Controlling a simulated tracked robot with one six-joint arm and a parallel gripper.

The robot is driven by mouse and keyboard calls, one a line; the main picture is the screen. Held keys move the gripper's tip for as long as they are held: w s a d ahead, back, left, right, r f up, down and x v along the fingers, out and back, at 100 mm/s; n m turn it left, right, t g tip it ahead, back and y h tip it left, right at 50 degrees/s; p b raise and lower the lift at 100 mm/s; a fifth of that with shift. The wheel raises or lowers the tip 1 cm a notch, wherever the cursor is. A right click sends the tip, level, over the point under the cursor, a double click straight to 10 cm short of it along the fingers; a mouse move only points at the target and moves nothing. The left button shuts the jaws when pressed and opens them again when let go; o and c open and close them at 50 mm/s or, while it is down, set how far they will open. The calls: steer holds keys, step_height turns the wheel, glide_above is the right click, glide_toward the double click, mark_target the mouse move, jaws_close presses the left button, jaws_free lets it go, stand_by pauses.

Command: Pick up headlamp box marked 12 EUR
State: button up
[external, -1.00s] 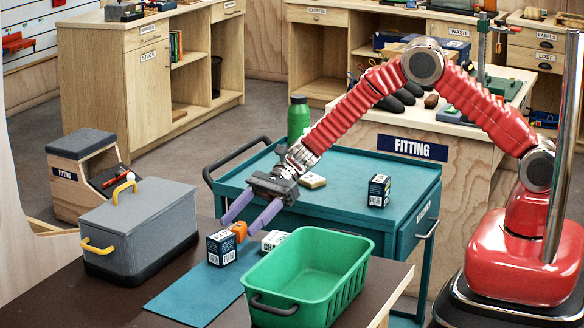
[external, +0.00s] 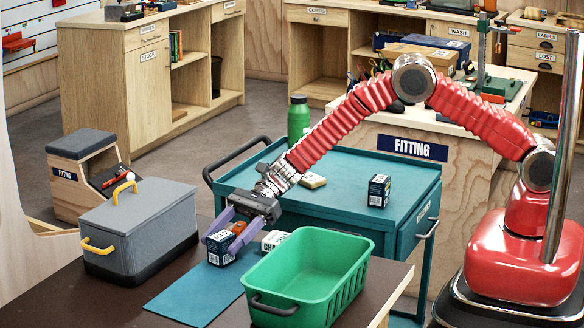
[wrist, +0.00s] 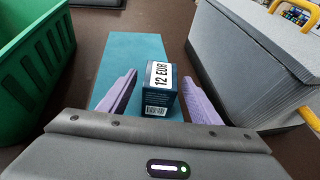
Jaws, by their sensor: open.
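The headlamp box marked 12 EUR (wrist: 160,90) is a small dark blue box with a white label, standing on the blue mat (wrist: 128,52). In the external view the box (external: 219,250) is partly hidden by my gripper (external: 221,224). My gripper (wrist: 155,100) is open, with its purple fingers on either side of the box. In the wrist view a gap shows between each finger and the box.
A green basket (external: 310,275) stands close to the right of the mat, and a grey cooler box (external: 140,225) to the left. An orange item (external: 237,230) and a white box (external: 273,240) sit near the box. A blue trolley (external: 340,190) stands behind.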

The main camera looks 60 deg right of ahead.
steer(key=shift+w+a+f, duration=0.15)
steer(key=shift+a+f, duration=0.1)
steer(key=shift+a, duration=0.3)
steer(key=shift+c, duration=0.6)
steer(key=c, duration=1.1)
